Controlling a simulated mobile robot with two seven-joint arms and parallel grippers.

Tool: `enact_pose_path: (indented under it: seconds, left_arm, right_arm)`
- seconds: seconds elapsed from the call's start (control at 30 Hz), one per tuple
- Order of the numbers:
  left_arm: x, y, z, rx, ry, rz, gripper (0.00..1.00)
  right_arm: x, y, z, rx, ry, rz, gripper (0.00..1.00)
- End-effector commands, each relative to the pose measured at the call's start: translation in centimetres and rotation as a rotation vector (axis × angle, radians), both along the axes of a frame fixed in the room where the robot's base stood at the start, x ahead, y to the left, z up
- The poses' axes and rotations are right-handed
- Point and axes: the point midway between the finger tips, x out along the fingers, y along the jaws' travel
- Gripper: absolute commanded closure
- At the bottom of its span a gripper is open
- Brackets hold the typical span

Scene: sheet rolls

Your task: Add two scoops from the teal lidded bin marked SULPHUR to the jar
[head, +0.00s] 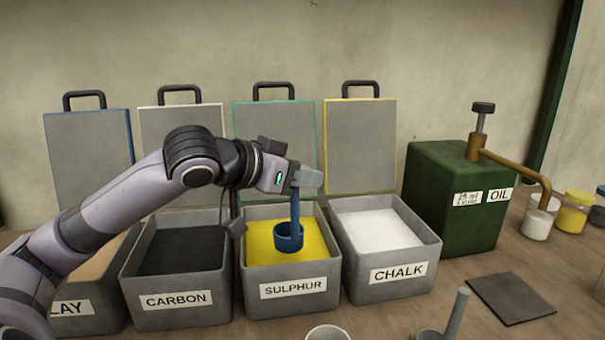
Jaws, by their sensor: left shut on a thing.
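The SULPHUR bin (286,289) stands in the row of grey bins, with yellow powder (262,236) inside. Its teal-edged lid (243,150) stands open behind it. My left gripper (304,181) is shut on the upright handle of a blue scoop (289,240). The scoop's cup is over or in the yellow powder; I cannot tell if it touches or holds any powder. A pale round vessel (328,334) at the bottom edge may be the jar; it is mostly cut off. My right gripper is not in view.
Open CARBON (173,299) and CHALK (397,273) bins flank the SULPHUR bin, with raised lids behind. A green OIL tank (450,195) with a pump stands right, a jar (537,224) under its spout. A dark flat plate (510,300) lies on the table, front right.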

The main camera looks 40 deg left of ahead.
Motion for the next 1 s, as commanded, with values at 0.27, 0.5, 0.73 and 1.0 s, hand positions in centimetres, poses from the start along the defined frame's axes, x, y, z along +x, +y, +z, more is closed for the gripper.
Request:
enact_pose_path:
  seconds: [0.27,0.5,0.73,1.0]
  left_arm:
    - [0.0,0.0,-5.1,-0.001,-0.002,-0.001,1.0]
    - [0.0,0.0,-7.6,0.0,-0.002,-0.001,1.0]
    - [0.0,0.0,-8.2,0.001,-0.002,0.0,1.0]
    - [0.0,0.0,-8.2,0.001,-0.002,0.0,1.0]
  right_arm:
    - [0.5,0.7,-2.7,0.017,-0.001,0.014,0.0]
    - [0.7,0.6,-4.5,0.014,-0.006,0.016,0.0]
    - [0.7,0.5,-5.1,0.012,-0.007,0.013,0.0]
    - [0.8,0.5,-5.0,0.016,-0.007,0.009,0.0]
